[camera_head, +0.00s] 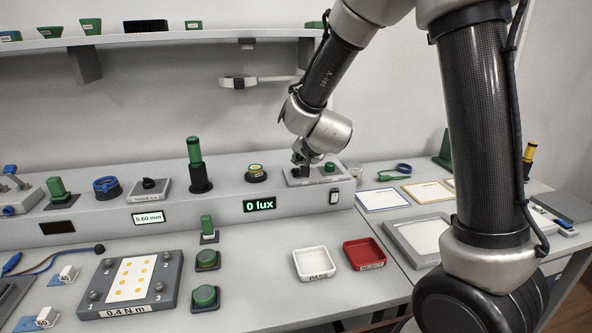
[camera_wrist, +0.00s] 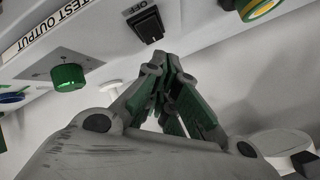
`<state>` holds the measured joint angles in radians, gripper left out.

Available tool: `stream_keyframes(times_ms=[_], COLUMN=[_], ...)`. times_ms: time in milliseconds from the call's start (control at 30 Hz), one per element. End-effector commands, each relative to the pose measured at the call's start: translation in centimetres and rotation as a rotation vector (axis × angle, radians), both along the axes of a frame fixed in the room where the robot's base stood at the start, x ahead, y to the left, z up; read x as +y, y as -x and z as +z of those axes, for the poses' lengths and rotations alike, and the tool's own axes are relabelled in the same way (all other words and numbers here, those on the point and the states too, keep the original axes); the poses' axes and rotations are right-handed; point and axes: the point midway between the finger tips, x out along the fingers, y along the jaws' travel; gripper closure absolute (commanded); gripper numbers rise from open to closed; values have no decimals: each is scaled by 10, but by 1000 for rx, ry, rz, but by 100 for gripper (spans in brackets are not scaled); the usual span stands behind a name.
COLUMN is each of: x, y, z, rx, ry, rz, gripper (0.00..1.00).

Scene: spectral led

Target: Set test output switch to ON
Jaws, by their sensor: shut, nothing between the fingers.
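The test output switch is a small black rocker (camera_wrist: 147,24) on a grey plate, in the wrist view beside an "OFF" label. A "TEST OUTPUT" label (camera_wrist: 48,28) runs along the plate's edge. In the head view the plate (camera_head: 297,182) lies on the raised bench shelf at centre right. My gripper (camera_head: 302,160) is over its left part. In the wrist view my gripper (camera_wrist: 168,66) is shut and empty, its tips close to the switch. I cannot tell whether they touch it. In the head view the rocker is hard to tell apart from my dark fingers.
A green knob (camera_head: 330,167) is on the plate's right side, and it also shows in the wrist view (camera_wrist: 68,77). A green-and-yellow button (camera_head: 257,172) stands left of the plate. A "0 lux" display (camera_head: 259,204) is below. White (camera_head: 316,276) and red (camera_head: 364,267) trays lie in front.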

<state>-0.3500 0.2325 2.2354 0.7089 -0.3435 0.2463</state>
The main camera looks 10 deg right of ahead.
Motion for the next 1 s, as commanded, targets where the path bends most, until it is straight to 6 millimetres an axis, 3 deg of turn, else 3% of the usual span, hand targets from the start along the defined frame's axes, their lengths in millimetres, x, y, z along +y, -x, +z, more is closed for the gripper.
stream_keyframes(times_ms=[1000], x=[0], y=[-2], z=[-11], rx=[0], ry=[1], rz=[1], gripper=[100])
